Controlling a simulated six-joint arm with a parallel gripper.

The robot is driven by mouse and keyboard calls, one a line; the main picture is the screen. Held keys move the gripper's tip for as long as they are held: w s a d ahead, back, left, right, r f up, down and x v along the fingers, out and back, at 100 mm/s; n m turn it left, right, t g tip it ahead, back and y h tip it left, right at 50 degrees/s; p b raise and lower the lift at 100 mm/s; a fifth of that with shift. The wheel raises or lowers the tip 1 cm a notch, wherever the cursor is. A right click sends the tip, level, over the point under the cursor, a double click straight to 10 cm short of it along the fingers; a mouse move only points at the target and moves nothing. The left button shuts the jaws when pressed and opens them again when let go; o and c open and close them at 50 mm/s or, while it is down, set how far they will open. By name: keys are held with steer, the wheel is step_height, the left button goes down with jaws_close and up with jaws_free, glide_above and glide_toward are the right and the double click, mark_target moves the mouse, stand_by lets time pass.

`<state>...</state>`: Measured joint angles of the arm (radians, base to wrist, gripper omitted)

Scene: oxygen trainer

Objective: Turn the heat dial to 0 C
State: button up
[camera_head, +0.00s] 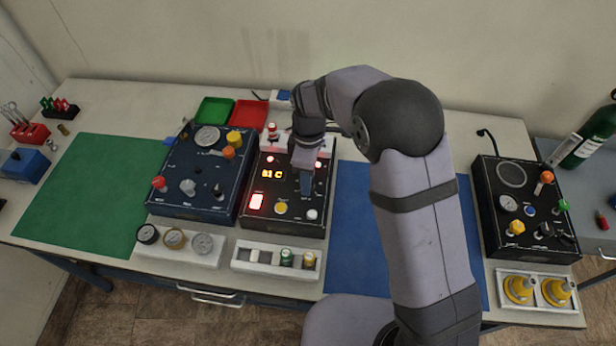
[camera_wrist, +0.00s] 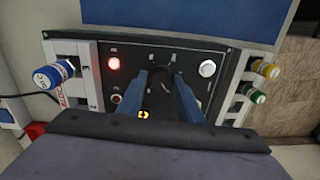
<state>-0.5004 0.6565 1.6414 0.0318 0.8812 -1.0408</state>
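The heat box (camera_head: 258,225) is a black panel with a lit orange display (camera_head: 272,174). The display seems to read 81 C or 01 C; its first digit is unclear. My gripper (camera_head: 306,187) points down over the right part of this panel. In the wrist view, its two blue fingers (camera_wrist: 164,80) stand apart, one on each side of a dark round dial (camera_wrist: 162,74). I cannot tell whether they touch it. The dial's pointer is hard to make out, and in the head view my gripper hides the dial.
A dark blue box (camera_head: 185,209) with knobs stands close on the left. A white rack (camera_head: 240,266) with several coloured caps is in front. A yellow knob (camera_head: 281,208) and a white knob (camera_head: 312,214) are near my gripper. The blue mat (camera_head: 350,240) is clear.

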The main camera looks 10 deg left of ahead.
steer(key=shift+o, duration=0.9)
steer(key=shift+r, duration=0.1)
steer(key=shift+w+r+b, duration=0.15)
steer(key=shift+r+b, duration=0.95)
steer(key=shift+r, duration=2.5)
steer(key=s+d+f+m, duration=0.2)
steer(key=s+d+m, duration=0.6)
steer(key=d, duration=0.3)
steer(key=s+d+f+m, duration=0.2)
steer(key=s+d+m, duration=0.7)
steer(key=d, duration=0.2)
steer(key=shift+s+t, duration=0.2)
steer(key=shift+t, duration=0.1)
